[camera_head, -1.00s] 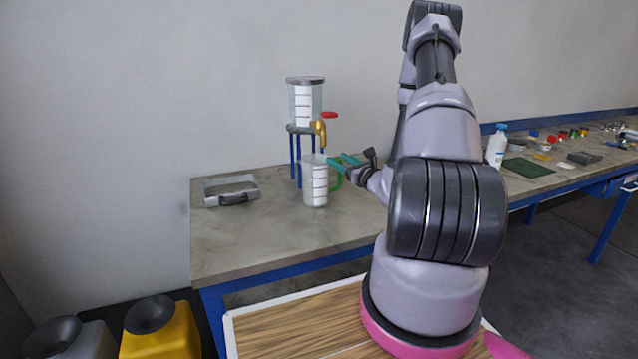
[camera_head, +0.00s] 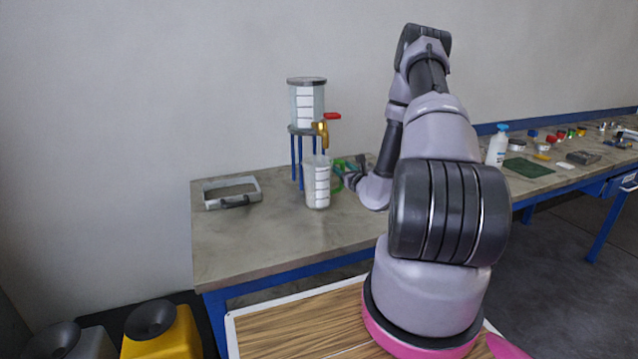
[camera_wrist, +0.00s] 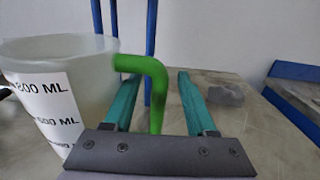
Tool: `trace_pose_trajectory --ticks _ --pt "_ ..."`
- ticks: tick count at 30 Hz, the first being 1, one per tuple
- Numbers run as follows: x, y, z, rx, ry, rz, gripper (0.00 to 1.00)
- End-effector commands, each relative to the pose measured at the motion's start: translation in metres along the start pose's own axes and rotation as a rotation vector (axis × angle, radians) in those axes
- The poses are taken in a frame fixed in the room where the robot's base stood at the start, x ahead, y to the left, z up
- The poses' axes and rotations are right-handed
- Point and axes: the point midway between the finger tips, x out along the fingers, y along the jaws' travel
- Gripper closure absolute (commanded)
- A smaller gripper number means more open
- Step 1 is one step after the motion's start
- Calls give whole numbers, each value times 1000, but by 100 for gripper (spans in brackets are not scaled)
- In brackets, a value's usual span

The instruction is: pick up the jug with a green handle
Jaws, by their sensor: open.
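The jug (camera_head: 317,184) is a translucent beaker with a white measuring label and a green handle (camera_head: 338,176) on its right side. It stands upright on the grey table under a brass tap. In the wrist view the jug (camera_wrist: 62,90) is at the left and its green handle (camera_wrist: 157,90) reaches between the two teal fingers. My gripper (camera_wrist: 158,95) is open, with a finger on each side of the handle and visible space on the right side. In the head view my gripper (camera_head: 347,168) is at the handle, partly hidden by the wrist.
A dispenser vessel (camera_head: 306,103) with a red-levered brass tap (camera_head: 321,132) stands on a blue-legged stand (camera_head: 296,160) behind the jug. A grey frame (camera_head: 231,192) lies to the left. A white bottle (camera_head: 497,146) stands on the right bench. The table front (camera_head: 270,240) is clear.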

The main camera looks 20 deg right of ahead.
Motion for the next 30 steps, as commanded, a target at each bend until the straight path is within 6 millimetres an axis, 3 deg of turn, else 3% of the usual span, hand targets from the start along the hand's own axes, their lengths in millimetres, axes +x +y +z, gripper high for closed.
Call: trace_pose_trajectory --ticks 5,13,17,18,30 --pt "21 0 0 -1 -1 0 43" --pt "24 0 0 1 0 0 43" --pt "24 0 0 1 0 0 93" --pt "24 0 0 1 0 0 100" --pt "24 0 3 1 -2 0 100"
